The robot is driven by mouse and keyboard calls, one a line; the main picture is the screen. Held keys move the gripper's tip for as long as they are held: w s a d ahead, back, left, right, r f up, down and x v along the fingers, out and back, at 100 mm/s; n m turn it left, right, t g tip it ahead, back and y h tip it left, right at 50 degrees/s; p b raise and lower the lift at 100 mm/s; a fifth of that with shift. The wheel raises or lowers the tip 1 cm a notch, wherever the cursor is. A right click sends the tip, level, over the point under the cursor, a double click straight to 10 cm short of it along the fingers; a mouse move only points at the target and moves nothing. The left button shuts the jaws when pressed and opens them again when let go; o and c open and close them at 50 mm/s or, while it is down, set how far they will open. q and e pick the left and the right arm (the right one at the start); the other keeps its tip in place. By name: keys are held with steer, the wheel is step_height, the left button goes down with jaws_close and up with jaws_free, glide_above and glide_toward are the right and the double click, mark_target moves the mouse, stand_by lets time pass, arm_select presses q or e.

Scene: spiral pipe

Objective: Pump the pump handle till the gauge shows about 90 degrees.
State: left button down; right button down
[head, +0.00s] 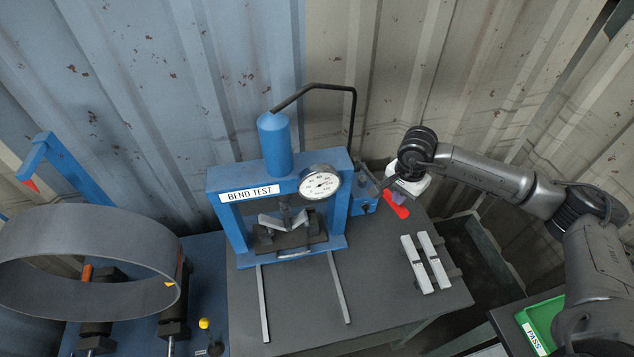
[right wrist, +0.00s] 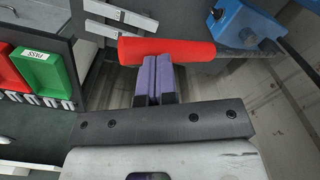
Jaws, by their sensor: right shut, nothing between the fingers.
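The blue bend test press (head: 281,165) stands on the dark table with a round white gauge (head: 320,183) at its upper right; the needle is too small to read exactly. A bent metal strip (head: 283,221) sits in the press. The blue pump (head: 362,203) is right of the press, and its handle has a red grip (head: 398,206), also in the right wrist view (right wrist: 180,50). My right gripper (head: 398,193) is at the grip, its purple fingers (right wrist: 157,75) shut together with nothing between them. Their tips meet the grip's edge in the picture; contact is unclear. My left gripper is out of view.
Two pale metal bars (head: 425,262) lie on the table right of the press. A green tray (head: 541,322) marked PASS is at lower right, with a red tray (right wrist: 12,68) beside it. A big grey ring (head: 92,225) stands at left. A black hose (head: 354,120) arches behind the press.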

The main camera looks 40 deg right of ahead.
steer(key=shift+f, duration=0.15)
steer(key=shift+s+f+b, duration=0.25)
steer(key=shift+f+b, duration=0.45)
steer(key=shift+w+r+p, duration=0.2)
steer(key=shift+r+p, duration=0.65)
steer(key=shift+r, duration=1.1)
